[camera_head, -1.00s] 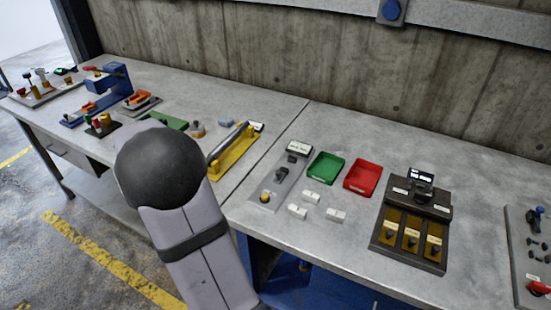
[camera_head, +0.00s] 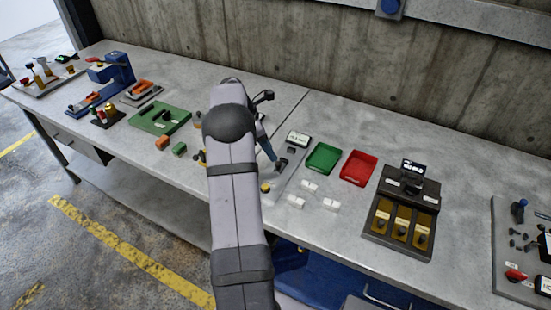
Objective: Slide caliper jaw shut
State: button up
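A grey plate (camera_head: 291,171) at the middle of the bench carries a small display (camera_head: 298,138), a dark upright block (camera_head: 282,163) and a yellow knob (camera_head: 265,187). It looks like the caliper station, but its jaws are too small to make out. My gripper (camera_head: 273,157) points down over the left side of this plate, close beside the dark block. Contact cannot be told. My arm hides most of the gripper and part of the plate, so its opening does not show.
Right of the plate are several white blocks (camera_head: 310,186), a green tray (camera_head: 322,158), a red tray (camera_head: 358,167) and a black station with amber slots (camera_head: 403,215). A green fixture (camera_head: 160,116) and a blue press (camera_head: 112,75) stand left. My arm covers the yellow fixture.

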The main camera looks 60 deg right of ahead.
aim_at(278, 163)
jog(key=shift+p+x, duration=1.15)
jog(key=shift+x, duration=2.15)
jog(key=shift+c, duration=0.3)
grip_shut()
